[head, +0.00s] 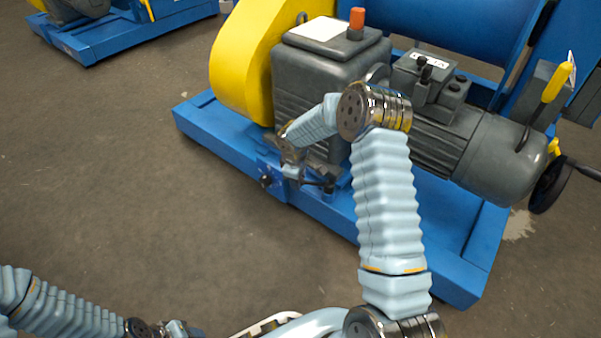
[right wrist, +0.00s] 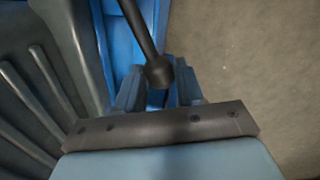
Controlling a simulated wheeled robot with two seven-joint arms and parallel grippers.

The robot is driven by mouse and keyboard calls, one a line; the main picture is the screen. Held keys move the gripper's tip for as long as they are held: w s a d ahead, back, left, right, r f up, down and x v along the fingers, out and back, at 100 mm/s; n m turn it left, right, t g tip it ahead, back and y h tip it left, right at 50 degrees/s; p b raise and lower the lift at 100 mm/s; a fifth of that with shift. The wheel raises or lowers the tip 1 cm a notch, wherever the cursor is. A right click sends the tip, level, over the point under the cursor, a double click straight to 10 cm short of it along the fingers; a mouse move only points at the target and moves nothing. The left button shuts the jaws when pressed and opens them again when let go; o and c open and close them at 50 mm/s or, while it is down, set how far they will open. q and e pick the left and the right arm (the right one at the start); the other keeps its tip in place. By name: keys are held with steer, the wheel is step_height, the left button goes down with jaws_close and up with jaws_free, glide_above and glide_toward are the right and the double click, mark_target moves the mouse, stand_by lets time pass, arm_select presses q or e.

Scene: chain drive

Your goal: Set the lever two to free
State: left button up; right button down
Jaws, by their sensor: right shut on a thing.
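My right gripper (right wrist: 159,90) reaches down in front of the grey gearbox. In the right wrist view its two fingers stand on either side of the round end of a dark lever (right wrist: 141,36), and they are shut on it. The lever's rod runs up and slightly left from the fingers. In the head view my right gripper (head: 293,168) is at a small blue box (head: 268,170) on the base's front edge; the arm partly hides the levers there. No label shows which lever is number two. Of my left arm, only the end part shows at the bottom left, cut off by the frame.
The blue base (head: 215,123) carries a yellow guard (head: 236,65), the grey gearbox (head: 305,80) and a motor (head: 500,155). A yellow-handled lever (head: 556,82) and a handwheel (head: 548,184) stand at the right.

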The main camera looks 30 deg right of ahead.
steer(key=s+a+n+y+p, duration=0.1)
steer(key=s+n+p, duration=0.4)
steer(key=s+n, duration=0.5)
steer(key=n+y, duration=0.1)
steer(key=n, duration=0.1)
steer(key=shift+s+n+t+p, duration=0.15)
steer(key=shift+n+t+p, duration=0.15)
steer(key=shift+t+p, duration=0.1)
steer(key=shift+a, duration=0.1)
steer(key=c, duration=0.7)
jaws_free()
steer(key=shift+r, duration=0.1)
steer(key=s+r+p, duration=0.1)
steer(key=r, duration=0.3)
steer(key=r+p, duration=0.2)
steer(key=r, duration=0.3)
steer(key=s+r+p, duration=0.1)
steer(key=r, duration=0.3)
steer(key=shift+s+d+r+p, duration=0.2)
steer(key=shift+s+d+p, duration=0.05)
steer(key=shift+s+p, duration=0.15)
